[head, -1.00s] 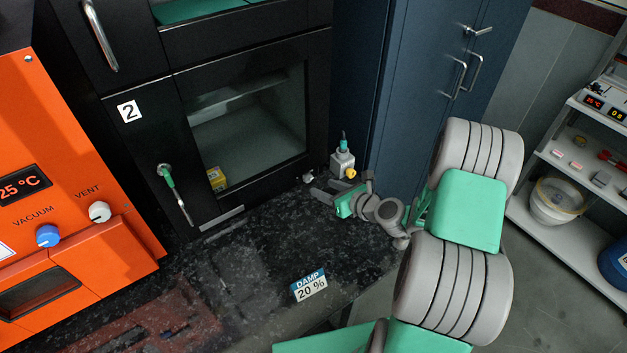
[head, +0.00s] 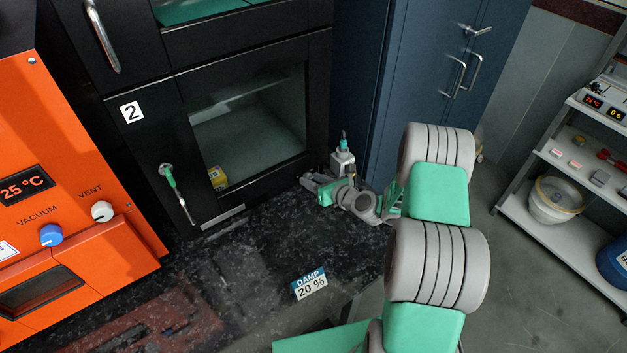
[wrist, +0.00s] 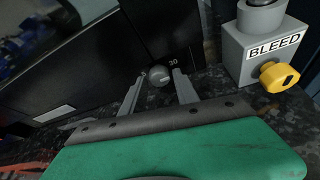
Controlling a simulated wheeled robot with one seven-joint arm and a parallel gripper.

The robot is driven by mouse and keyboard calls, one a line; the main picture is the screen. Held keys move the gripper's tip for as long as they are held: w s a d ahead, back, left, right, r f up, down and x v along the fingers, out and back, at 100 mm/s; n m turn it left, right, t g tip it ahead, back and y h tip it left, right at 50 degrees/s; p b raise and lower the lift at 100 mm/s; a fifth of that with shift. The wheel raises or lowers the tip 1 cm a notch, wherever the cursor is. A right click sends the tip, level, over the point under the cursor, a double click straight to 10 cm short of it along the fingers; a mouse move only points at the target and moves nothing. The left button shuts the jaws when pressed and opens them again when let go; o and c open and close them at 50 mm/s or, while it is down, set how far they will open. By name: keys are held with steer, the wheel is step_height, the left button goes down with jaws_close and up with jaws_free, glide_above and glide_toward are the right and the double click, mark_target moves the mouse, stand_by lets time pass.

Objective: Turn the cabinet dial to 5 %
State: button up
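The cabinet dial (wrist: 160,76) is a small round grey knob low on the black cabinet front, with the number 30 beside it at upper right in the wrist view. My gripper (wrist: 161,86) is open, one finger at each side of the dial. A gap shows between the fingers and the knob; I cannot tell whether either touches it. In the head view my gripper (head: 313,181) is at the cabinet's lower right corner and hides the dial. The black cabinet (head: 258,65), labelled 2, has a glass door. Its dial pointer is too small to read.
A grey bottle block marked BLEED with a yellow knob (wrist: 279,77) stands close right of my gripper. A DAMP 20 % sign (head: 309,284) lies on the dark worktop. An orange oven (head: 60,130) is at left, a blue locker (head: 425,80) at right.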

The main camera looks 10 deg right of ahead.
jaws_close()
stand_by(0.5)
steer(key=n, duration=0.1)
steer(key=n+h, duration=0.1)
steer(key=n+t+h, duration=0.1)
steer(key=shift+a+n+b, duration=0.25)
steer(key=shift+n+b, duration=0.1)
steer(key=shift+n, duration=0.05)
steer(key=n+t+h+b, duration=0.1)
steer(key=n+h, duration=0.1)
steer(key=n, duration=0.1)
steer(key=shift+s+a, duration=0.1)
steer(key=shift+n, duration=0.4)
stand_by(0.3)
steer(key=shift+o, duration=1.7)
jaws_free()
steer(key=shift+t+h, duration=0.3)
